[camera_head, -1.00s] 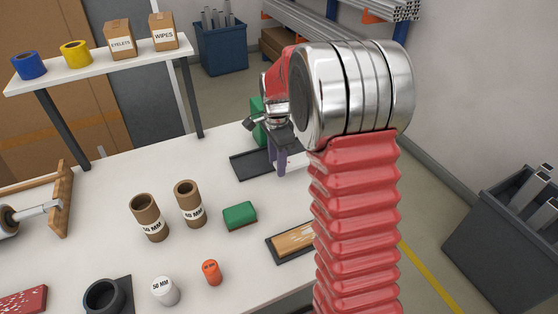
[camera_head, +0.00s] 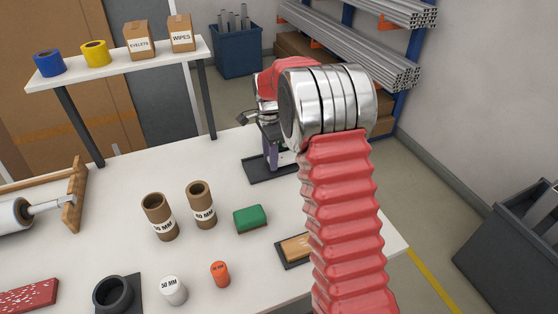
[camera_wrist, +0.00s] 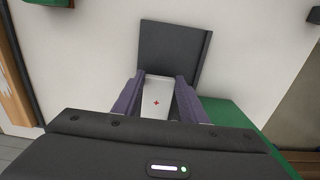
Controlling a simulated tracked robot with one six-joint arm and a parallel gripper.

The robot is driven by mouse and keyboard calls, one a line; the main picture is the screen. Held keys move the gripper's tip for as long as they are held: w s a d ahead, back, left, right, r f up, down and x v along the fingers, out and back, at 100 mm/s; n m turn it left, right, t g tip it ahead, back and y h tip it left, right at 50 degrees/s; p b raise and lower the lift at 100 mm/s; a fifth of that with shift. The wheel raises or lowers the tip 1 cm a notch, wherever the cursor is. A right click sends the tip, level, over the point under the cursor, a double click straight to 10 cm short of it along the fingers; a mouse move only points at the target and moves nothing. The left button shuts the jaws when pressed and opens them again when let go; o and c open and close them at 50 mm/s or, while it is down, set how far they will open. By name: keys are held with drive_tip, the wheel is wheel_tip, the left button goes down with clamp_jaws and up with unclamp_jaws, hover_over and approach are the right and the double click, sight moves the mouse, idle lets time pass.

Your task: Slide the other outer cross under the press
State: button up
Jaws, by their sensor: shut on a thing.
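My gripper (camera_wrist: 158,98) has purple fingers, shut on a pale flat piece with a small red cross (camera_wrist: 156,103) in the wrist view. The far end of this piece overlaps the near edge of a dark plate (camera_wrist: 172,45). In the head view my gripper (camera_head: 271,155) is low over the same dark plate (camera_head: 258,173), and my arm hides most of the held piece. A green body (camera_wrist: 235,118), perhaps the press, stands close at the right of the fingers in the wrist view. I cannot tell its working end.
A shelf (camera_head: 120,66) with tape rolls and boxes stands behind. Bare table separates these things.

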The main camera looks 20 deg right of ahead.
sight(260, 162)
drive_tip(key=w, duration=0.1)
drive_tip(key=w+a+f, duration=0.1)
drive_tip(key=shift+w+a, duration=0.2)
drive_tip(key=shift+w, duration=0.1)
drive_tip(key=shift+w+a+f, duration=0.15)
drive_tip(key=shift+w+a, duration=0.25)
drive_tip(key=shift+a, duration=0.05)
drive_tip(key=o, duration=1.2)
drive_tip(key=shift+w, duration=0.1)
drive_tip(key=shift+w+r, duration=0.1)
drive_tip(key=shift+r, duration=0.5)
drive_tip(key=shift+o, duration=0.4)
wheel_tip(260, 162, up, 13)
drive_tip(key=shift+s+d, duration=0.4)
drive_tip(key=shift+s, duration=0.05)
drive_tip(key=shift+f, duration=0.1)
